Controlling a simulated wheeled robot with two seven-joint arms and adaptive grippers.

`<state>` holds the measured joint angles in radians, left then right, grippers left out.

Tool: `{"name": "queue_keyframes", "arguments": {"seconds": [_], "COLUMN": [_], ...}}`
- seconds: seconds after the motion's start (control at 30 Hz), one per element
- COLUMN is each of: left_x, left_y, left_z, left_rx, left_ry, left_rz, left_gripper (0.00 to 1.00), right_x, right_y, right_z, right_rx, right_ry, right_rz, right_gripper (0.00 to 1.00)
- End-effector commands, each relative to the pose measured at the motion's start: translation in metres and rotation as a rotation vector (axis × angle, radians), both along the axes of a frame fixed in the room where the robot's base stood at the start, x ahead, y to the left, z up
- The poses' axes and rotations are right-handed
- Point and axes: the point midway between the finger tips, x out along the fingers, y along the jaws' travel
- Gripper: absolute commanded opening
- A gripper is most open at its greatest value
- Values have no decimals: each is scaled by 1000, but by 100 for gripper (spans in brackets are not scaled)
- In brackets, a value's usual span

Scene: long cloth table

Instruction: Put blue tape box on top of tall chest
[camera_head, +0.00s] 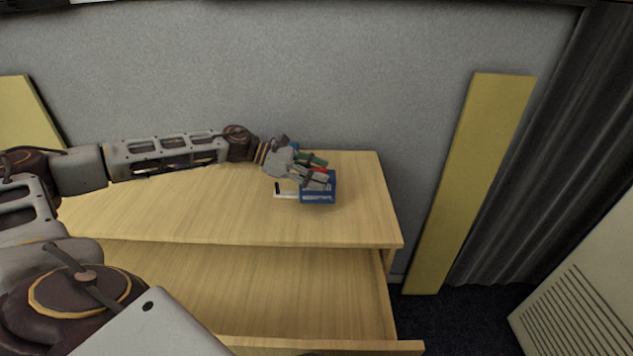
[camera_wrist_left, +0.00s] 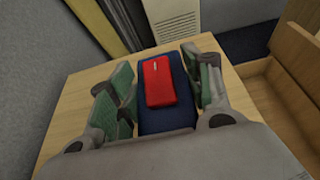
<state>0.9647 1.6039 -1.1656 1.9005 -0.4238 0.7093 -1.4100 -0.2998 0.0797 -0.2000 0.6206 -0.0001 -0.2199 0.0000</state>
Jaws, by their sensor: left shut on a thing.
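The blue tape box (camera_head: 318,197) is over the right part of the wooden top of the tall chest (camera_head: 200,222). My left gripper (camera_head: 313,172) reaches in from the left and is shut on the box. In the left wrist view the blue box (camera_wrist_left: 165,120) sits between the two green-padded fingers, and a red piece (camera_wrist_left: 159,87) shows on its upper face. I cannot tell whether the box touches the chest top or is slightly above it. The gripper hides part of the box. My right gripper is not in view.
A small white and black item (camera_head: 285,190) lies left of the box. An open drawer (camera_head: 250,285) juts out below the top. A grey wall (camera_head: 300,70) stands behind, with a yellow panel (camera_head: 470,180) and dark curtain (camera_head: 540,170) to the right. The chest top's left part looks clear.

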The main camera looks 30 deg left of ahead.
Motion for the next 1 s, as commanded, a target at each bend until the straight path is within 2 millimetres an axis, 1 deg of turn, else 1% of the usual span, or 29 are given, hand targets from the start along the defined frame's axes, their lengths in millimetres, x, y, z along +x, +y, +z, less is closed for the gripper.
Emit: {"name": "queue_keyframes", "arguments": {"seconds": [0.2,0.3,0.6,0.8,0.83,1.0], "left_x": [0,0,0,0,0,0], "left_y": [0,0,0,0,0,0], "left_z": [-22,-27,-29,-32,-32,-32], "left_rx": [-1,-1,0,0,0,0], "left_ry": [0,-1,-2,-2,-1,-1], "left_rz": [0,0,1,1,0,0], "left_gripper": [15,15,15,15,51,71], "right_x": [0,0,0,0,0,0], "right_y": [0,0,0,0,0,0], "right_z": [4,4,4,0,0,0], "right_rx": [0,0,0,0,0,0], "right_ry": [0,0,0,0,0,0], "right_rz": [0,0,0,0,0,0], "right_gripper": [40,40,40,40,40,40]}}
